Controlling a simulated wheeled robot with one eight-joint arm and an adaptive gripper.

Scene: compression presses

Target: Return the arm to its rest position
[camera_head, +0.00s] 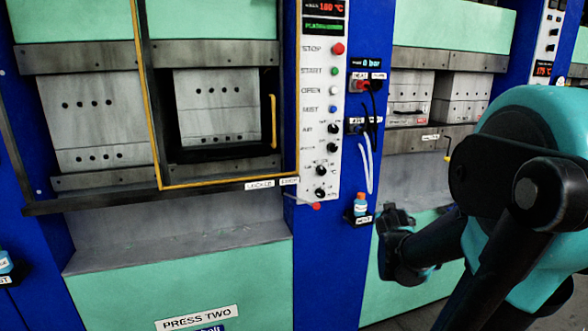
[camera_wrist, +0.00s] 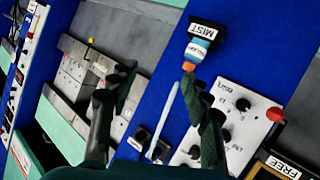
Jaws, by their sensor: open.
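My gripper (camera_head: 396,228) hangs at the lower right of the head view, in front of the green lower panel of the right-hand press. My teal and black arm fills the right side there. In the wrist view my gripper (camera_wrist: 157,77) shows two dark fingers spread well apart, with nothing between them.
Press two (camera_head: 180,285) stands at the left, with a yellow-edged guard frame (camera_head: 150,100) across its opening. A white control panel (camera_head: 321,120) and a blue column (camera_head: 335,260) separate it from the right-hand press (camera_head: 415,140). Cables (camera_head: 369,110) hang on the column.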

